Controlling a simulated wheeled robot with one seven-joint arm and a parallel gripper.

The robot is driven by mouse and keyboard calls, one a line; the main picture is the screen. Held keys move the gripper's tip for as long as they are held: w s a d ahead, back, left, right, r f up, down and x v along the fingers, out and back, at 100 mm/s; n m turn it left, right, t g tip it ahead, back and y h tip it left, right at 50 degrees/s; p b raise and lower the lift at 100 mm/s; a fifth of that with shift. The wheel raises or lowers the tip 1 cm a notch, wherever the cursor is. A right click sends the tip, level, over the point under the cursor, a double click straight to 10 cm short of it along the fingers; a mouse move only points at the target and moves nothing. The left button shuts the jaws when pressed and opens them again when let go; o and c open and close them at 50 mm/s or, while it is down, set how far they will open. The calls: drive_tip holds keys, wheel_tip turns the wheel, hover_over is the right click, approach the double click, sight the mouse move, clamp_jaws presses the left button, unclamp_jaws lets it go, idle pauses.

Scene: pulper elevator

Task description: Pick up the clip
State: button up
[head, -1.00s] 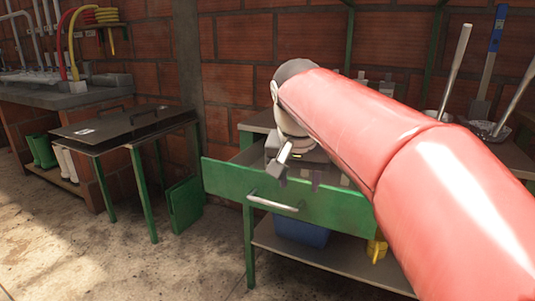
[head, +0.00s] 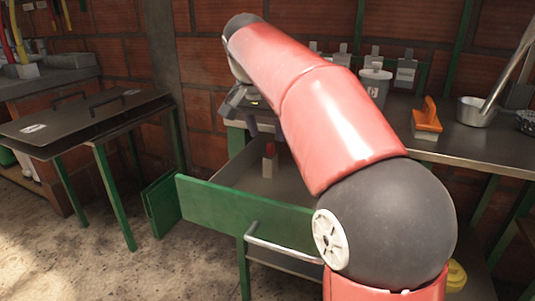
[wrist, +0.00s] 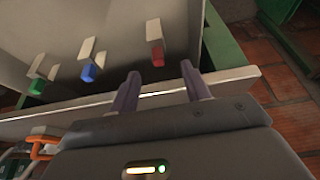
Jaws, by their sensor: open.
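My gripper (wrist: 160,74) is open, with nothing between its two purple-grey fingers. The red clip (wrist: 157,52), a red piece with a pale block, appears just beyond the fingertips in the wrist view, lined up with the gap between them. A blue clip (wrist: 89,70) and a green clip (wrist: 38,84) are further left. In the head view the red clip (head: 269,163) stands inside the open drawer (head: 212,207), below my gripper (head: 265,126). My arm hides the right part of the drawer and the other clips there.
The drawer has a green front with a metal handle (head: 282,245). On the worktop (head: 465,150) to the right are an orange-handled tool (head: 427,117) and a metal pot (head: 477,112). A dark-topped table (head: 75,122) stands at the left, with bare floor before it.

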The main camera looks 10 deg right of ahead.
sight(270, 145)
drive_tip(key=b+x, duration=0.1)
drive_tip(key=x, duration=0.5)
drive_tip(key=shift+s+f, duration=0.1)
drive_tip(key=shift+f, duration=0.15)
drive_tip(key=shift+c, duration=0.2)
clamp_jaws()
